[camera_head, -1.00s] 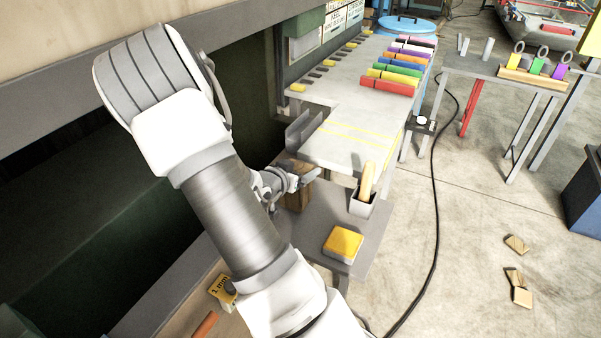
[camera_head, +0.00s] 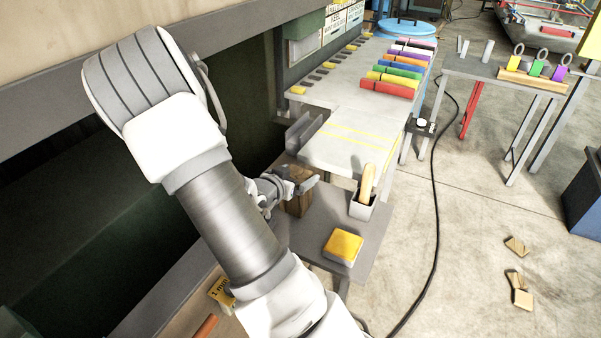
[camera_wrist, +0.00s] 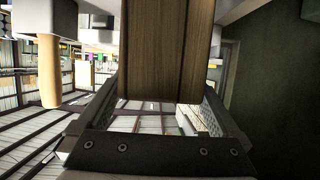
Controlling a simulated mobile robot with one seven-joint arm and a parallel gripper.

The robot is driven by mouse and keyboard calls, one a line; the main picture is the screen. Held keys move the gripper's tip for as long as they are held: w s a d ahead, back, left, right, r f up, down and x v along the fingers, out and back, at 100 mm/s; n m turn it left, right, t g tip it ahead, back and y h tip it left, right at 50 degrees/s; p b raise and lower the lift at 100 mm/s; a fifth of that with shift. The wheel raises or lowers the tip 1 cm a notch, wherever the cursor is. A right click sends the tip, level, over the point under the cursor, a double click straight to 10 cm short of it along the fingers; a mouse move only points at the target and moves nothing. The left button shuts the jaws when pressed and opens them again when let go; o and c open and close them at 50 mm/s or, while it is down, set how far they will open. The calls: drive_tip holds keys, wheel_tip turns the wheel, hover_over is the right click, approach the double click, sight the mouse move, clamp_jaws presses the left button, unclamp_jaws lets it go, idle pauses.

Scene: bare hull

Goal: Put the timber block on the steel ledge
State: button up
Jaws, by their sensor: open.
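The timber block (camera_head: 299,204) is brown and stands upright on a grey lower shelf, partly hidden by my gripper. My gripper (camera_head: 303,182) is at the upper part of the block. In the wrist view the block (camera_wrist: 168,45) fills the upper middle, between the two dark fingers of my open gripper (camera_wrist: 160,105). A gap shows between the block's end and the palm. I cannot tell whether either finger touches it. A grey steel ledge-like channel (camera_head: 302,132) shows behind the block, beside the pale table; I cannot be sure it is the steel ledge.
A yellow-topped block (camera_head: 343,246) and a grey cup (camera_head: 362,207) with a tan stick stand right of the block on the shelf (camera_head: 312,238). The pale table (camera_head: 345,148) holds colored bars. The dark hull opening is at left. A black cable (camera_head: 437,200) crosses the floor.

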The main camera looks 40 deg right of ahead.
drive_tip(key=a+r+n+t+y, duration=0.15)
drive_tip(key=a+r+y, duration=0.3)
drive_tip(key=a, duration=0.45)
drive_tip(key=a+r+n+t+y+p, duration=0.1)
drive_tip(key=a+r+n+y, duration=0.3)
drive_tip(key=a, duration=0.5)
drive_tip(key=a+r+n+t+y, duration=0.2)
drive_tip(key=a+r+y, duration=0.25)
drive_tip(key=a, duration=0.55)
drive_tip(key=s+r+n+g, duration=0.2)
drive_tip(key=s+r+n, duration=0.1)
drive_tip(key=s, duration=0.6)
drive_tip(key=s+r+n+g, duration=0.2)
drive_tip(key=s+r+n, duration=0.1)
drive_tip(key=s, duration=0.7)
drive_tip(key=shift+r+h, duration=0.3)
drive_tip(key=shift+r, duration=0.5)
